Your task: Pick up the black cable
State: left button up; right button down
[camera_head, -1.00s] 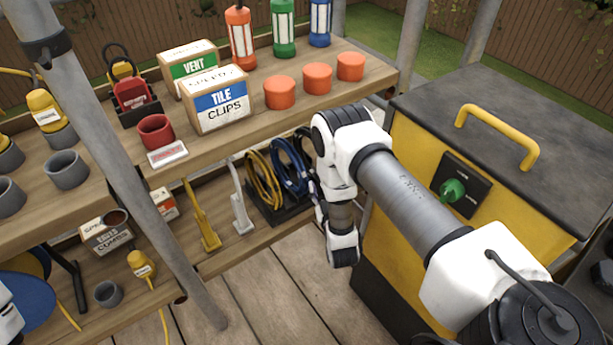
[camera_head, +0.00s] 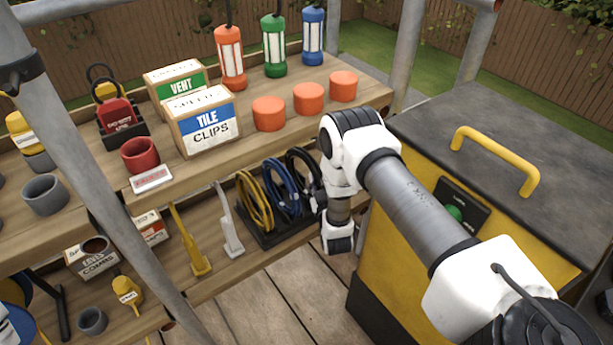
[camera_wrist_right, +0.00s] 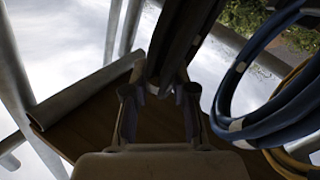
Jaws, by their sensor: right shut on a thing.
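The black cable (camera_head: 300,168) is a coil standing at the right end of a dark rack on the lower shelf. My right arm partly covers it in the head view. My right gripper (camera_head: 318,196) is at the coil's right side and mostly hidden there. In the right wrist view, the black cable (camera_wrist_right: 185,38) runs between the two fingers of the right gripper (camera_wrist_right: 158,98), which is shut on it. My left gripper is not in view.
A blue cable coil (camera_head: 282,190) and a yellow cable coil (camera_head: 254,202) stand left of the black one in the rack (camera_head: 278,238). The upper shelf board overhangs them. A yellow cabinet (camera_head: 400,235) stands close to the right of my arm.

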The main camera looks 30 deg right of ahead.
notch_tip(320, 180, up, 10)
jog(key=shift+p, duration=1.2)
